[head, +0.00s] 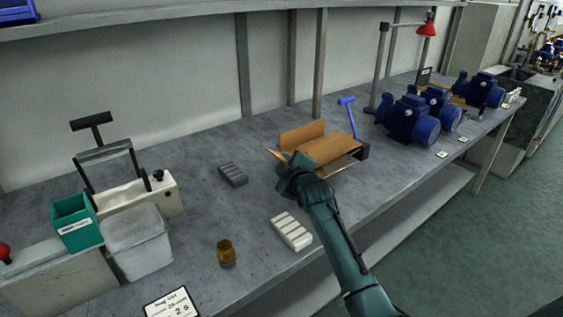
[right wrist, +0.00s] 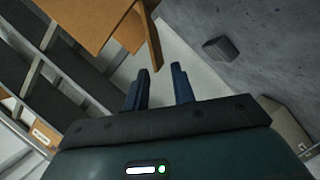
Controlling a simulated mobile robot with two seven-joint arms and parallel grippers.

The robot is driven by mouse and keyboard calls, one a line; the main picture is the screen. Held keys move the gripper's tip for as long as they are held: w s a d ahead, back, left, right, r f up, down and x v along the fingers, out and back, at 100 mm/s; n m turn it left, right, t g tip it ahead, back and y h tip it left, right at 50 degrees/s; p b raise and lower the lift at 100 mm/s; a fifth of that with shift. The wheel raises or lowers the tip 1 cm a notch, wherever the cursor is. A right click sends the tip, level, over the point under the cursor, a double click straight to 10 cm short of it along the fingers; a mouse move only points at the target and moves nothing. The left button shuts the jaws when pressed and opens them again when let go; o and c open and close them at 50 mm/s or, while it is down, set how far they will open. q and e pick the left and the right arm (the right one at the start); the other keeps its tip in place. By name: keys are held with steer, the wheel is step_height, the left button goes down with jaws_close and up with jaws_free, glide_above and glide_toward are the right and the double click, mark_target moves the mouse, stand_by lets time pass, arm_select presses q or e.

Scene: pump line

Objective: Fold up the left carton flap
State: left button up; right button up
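The brown carton (head: 332,149) lies on the grey bench, with one flap (head: 302,135) standing up along its back left side. A narrow brown flap (head: 277,156) sticks out at its left end, partly hidden by my right gripper (head: 293,166). In the right wrist view my right gripper (right wrist: 160,86) has its two dark fingers apart with nothing between them. A brown flap edge (right wrist: 149,40) is just beyond the fingertips, and the carton (right wrist: 85,18) fills the upper left. I cannot tell whether the fingers touch the flap. My left gripper is not in view.
A dark grey slotted block (head: 233,175) and a white one (head: 291,231) lie on the bench. An amber jar (head: 226,253) is near the front edge. A blue-handled tool (head: 348,118) stands behind the carton, and blue pumps (head: 408,120) are to the right.

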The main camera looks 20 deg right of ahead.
steer(key=shift+x, duration=1.6)
jaws_close()
